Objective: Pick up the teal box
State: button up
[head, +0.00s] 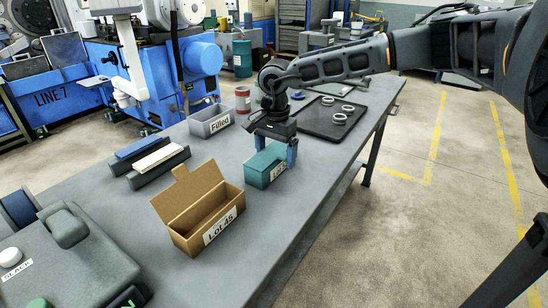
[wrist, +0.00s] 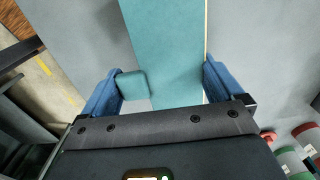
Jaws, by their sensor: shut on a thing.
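The teal box (head: 264,166) is on the grey workbench, right of the cardboard box, with a white label on its front that is partly covered by a blue finger. My gripper (head: 277,152) points down over it, with its blue fingers shut on the box's sides. In the wrist view the teal box (wrist: 166,45) runs up between the two blue fingers of my gripper (wrist: 162,86). A small teal block-like part (wrist: 132,85) shows by the left finger. I cannot tell whether the box's underside touches the bench.
An open cardboard box (head: 184,227) labelled "Lot 45" stands at front left. A grey bin (head: 194,127) labelled "Filled" is behind it. A black tray (head: 322,128) with several metal rings lies at back right. Blue and cream bars rest on a dark holder (head: 160,172) at left.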

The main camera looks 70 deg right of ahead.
aim_at(278, 153)
jog(key=shift+r, duration=0.85)
jog(key=shift+s+d+r+b, duration=0.1)
jog(key=shift+s+r+b, duration=0.1)
jog(key=shift+r, duration=0.4)
jog(key=shift+s+d+r+b, duration=0.1)
jog(key=shift+r+b, duration=0.1)
jog(key=shift+r, duration=0.4)
jog(key=s+d+r+b, duration=0.1)
jog(key=s+d+r, duration=0.5)
jog(key=s+d, duration=0.1)
jog(key=shift+s+r, duration=0.4)
jog(key=shift+s, duration=0.25)
